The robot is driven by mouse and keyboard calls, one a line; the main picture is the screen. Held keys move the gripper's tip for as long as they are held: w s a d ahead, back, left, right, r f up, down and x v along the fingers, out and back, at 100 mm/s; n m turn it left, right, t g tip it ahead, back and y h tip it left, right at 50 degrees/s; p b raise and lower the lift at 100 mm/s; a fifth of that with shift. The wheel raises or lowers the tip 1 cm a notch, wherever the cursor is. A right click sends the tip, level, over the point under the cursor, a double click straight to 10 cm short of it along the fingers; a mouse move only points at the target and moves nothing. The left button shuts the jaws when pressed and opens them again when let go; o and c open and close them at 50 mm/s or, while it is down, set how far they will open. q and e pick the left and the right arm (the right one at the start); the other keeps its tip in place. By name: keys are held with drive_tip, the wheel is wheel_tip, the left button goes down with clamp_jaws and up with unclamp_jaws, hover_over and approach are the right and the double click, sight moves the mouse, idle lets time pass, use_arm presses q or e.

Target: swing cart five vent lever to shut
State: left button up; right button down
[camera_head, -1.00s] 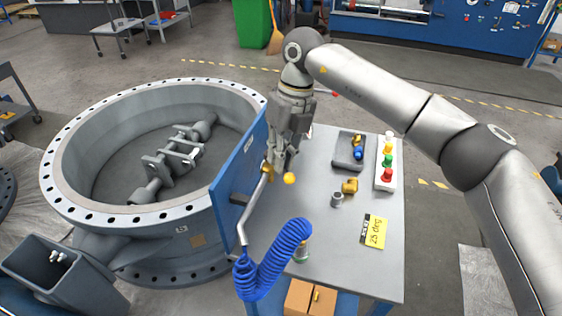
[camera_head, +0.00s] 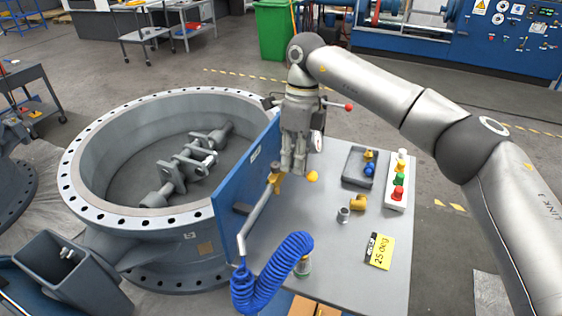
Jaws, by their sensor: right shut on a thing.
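A blue upright panel (camera_head: 258,165) stands at the left edge of the grey cart. A brass valve body (camera_head: 276,178) sits on its right face, above a grey pipe (camera_head: 258,208). A yellow ball knob (camera_head: 312,176) shows just right of my right fingertips, apparently the end of the vent lever. My right gripper (camera_head: 294,168) points down and is shut on the lever beside this knob; its fingers hide most of the lever. A red knob on a thin rod (camera_head: 348,106) shows behind the gripper. My left gripper is not in view.
A blue coiled hose (camera_head: 270,270) hangs below the pipe. On the cart are a grey tray (camera_head: 346,177), a button strip (camera_head: 398,196), brass and grey fittings (camera_head: 358,203) and a "25 deg" card (camera_head: 381,238). A large flanged valve ring (camera_head: 85,212) stands left.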

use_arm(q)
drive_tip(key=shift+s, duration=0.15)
use_arm(e)
drive_tip(key=shift+f, duration=0.15)
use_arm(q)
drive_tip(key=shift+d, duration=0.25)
use_arm(e)
drive_tip(key=c, duration=1.5)
unclamp_jaws()
drive_tip(key=shift+c, duration=0.2)
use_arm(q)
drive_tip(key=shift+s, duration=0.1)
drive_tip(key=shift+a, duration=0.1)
use_arm(e)
wheel_tip(320, 180, up, 12)
drive_tip(key=w, duration=0.2)
drive_tip(key=shift+d, duration=0.45)
drive_tip(key=shift+w+f, duration=0.1)
